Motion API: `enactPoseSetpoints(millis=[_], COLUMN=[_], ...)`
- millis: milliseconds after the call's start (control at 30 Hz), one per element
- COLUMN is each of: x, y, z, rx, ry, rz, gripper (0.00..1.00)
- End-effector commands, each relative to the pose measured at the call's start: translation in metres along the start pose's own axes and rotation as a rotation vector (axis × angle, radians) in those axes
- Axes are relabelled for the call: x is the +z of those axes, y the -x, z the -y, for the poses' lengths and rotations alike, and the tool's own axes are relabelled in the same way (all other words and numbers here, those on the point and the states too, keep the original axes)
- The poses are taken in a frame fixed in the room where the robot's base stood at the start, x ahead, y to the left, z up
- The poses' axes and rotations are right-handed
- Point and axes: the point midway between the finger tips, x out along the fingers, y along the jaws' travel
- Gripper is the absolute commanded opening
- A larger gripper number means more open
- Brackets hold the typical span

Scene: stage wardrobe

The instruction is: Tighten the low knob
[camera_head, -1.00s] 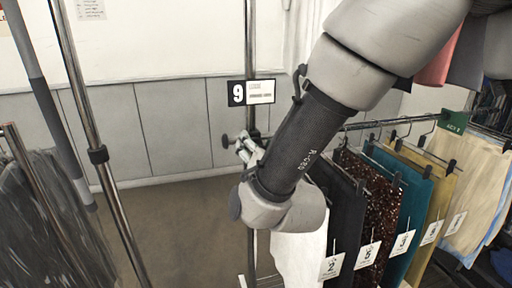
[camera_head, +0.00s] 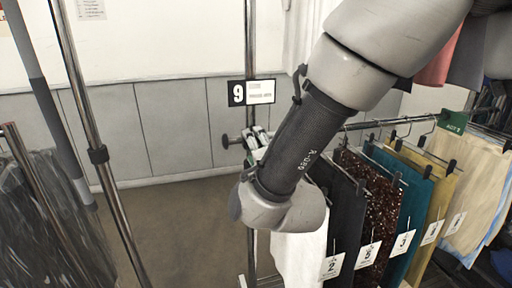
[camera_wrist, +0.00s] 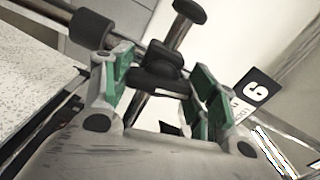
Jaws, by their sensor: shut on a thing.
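A chrome post (camera_head: 250,50) stands upright in the middle of the head view. A black clamp (camera_wrist: 152,58) sits on it below the number 9 sign. A dark knob on a short stem (camera_head: 227,141) sticks out on the post's left side; it also shows at the top of the wrist view (camera_wrist: 190,10). My gripper (camera_head: 258,137) is at the post's right side, at the same height. In the wrist view its green-padded fingers (camera_wrist: 160,85) are shut on a black knob (camera_wrist: 150,78) at the clamp. My gripper and forearm partly hide that knob in the head view.
The number 9 sign (camera_head: 251,92) hangs on the post just above my gripper. A rail of tagged garments (camera_head: 375,205) stands close at the right. Another chrome pole (camera_head: 88,110) and dark garments (camera_head: 55,220) are at the left. The floor (camera_head: 180,225) between is clear.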

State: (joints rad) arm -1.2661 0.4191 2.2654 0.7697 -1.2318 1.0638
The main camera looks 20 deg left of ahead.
Motion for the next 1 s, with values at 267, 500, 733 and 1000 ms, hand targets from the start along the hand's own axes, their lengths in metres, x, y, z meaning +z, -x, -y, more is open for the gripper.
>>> enactPoseSetpoints(millis=[267, 500, 733, 1000], x=[-0.0003, -0.0003, -0.0003, -0.0003], y=[0.0002, 0.0002, 0.0003, 0.0003], z=[-0.0007, -0.0008, -0.0010, -0.0011], rx=[0.002, 0.002, 0.002, 0.003], ry=[-0.146, -0.201, -0.211, -0.211], rz=[0.000, -0.001, -0.001, -0.001], gripper=[0.35, 0.35, 0.35, 0.66])
